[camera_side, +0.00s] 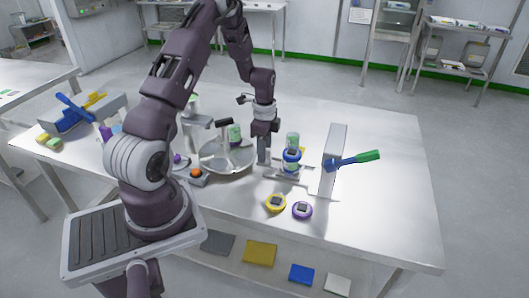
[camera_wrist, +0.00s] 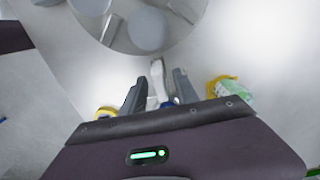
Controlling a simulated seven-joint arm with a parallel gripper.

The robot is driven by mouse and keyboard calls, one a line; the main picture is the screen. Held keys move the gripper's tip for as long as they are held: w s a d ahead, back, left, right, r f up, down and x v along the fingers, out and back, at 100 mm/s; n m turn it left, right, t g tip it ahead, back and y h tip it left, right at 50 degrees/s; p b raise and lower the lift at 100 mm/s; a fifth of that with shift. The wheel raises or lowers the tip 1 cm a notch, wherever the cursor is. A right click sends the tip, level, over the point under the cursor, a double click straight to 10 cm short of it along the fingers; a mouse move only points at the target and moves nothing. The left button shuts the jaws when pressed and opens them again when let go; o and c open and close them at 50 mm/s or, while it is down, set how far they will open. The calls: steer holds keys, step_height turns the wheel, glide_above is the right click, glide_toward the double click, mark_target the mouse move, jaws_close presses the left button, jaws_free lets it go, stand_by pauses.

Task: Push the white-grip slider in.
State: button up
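In the wrist view, the pale white grip (camera_wrist: 157,80) of what looks like the slider shows between the two dark fingers of my gripper (camera_wrist: 160,77). The fingers are apart, with a narrow gap visible on either side of the grip. I cannot tell whether either finger touches it. In the side view, my gripper (camera_side: 263,157) points down low over the table, right of the round steel pan. The white grip cannot be made out there; the gripper and nearby clutter hide it.
The round steel pan (camera_side: 222,158) is left of my gripper. A clear jar with a blue ring (camera_side: 291,155) stands close on the right. Farther right is an upright metal plate (camera_side: 333,155) with a blue-green handle (camera_side: 358,158).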

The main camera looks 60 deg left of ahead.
steer(key=shift+f, duration=0.45)
steer(key=shift+c, duration=0.3)
jaws_close()
steer(key=shift+w+d+r, duration=0.1)
stand_by(0.8)
